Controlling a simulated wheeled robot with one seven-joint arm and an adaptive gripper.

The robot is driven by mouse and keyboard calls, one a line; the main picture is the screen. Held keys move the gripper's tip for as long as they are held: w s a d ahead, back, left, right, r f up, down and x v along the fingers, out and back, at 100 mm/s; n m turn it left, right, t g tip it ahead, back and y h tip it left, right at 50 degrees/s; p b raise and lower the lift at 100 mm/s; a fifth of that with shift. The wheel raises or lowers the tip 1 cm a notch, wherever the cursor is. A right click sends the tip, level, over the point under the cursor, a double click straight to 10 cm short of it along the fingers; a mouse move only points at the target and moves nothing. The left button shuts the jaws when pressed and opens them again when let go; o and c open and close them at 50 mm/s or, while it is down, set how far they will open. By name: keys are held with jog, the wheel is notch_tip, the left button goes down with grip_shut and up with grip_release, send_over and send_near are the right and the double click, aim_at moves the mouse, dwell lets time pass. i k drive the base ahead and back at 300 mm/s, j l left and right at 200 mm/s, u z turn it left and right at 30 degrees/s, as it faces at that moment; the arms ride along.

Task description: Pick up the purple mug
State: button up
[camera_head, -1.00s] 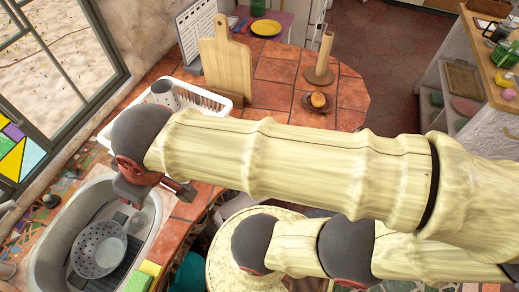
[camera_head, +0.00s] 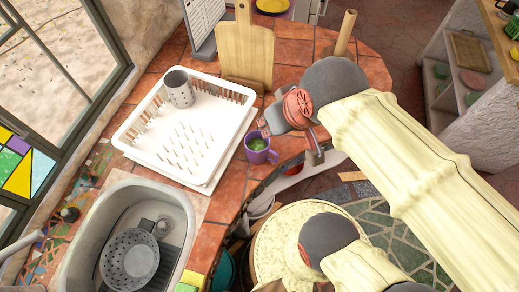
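The purple mug (camera_head: 259,151) stands upright on the red tiled counter (camera_head: 218,208), just right of the white dish rack. Something green shows inside it. Its handle points right, toward my gripper. My gripper (camera_head: 292,139) is just to the right of and above the mug, with its two fingers spread apart and nothing seen between them. One finger is near the mug's upper right rim and the other is farther right, near the counter's edge. I cannot tell whether a finger touches the mug.
The white dish rack (camera_head: 151,133) holds a grey cup (camera_head: 179,88). A wooden cutting board (camera_head: 245,52) stands behind it. The sink (camera_head: 98,217) with a grey colander (camera_head: 130,258) is at the lower left. A round stool top (camera_head: 272,246) is below the counter's curved edge.

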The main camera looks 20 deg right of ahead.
aim_at(257, 149)
jog(key=u, duration=2.15)
jog(key=z, duration=2.15)
jog(key=k+l, duration=0.15)
jog(key=l, duration=0.2)
jog(key=k+l+z, duration=0.1)
jog(key=l, duration=0.2)
jog(key=k, duration=0.05)
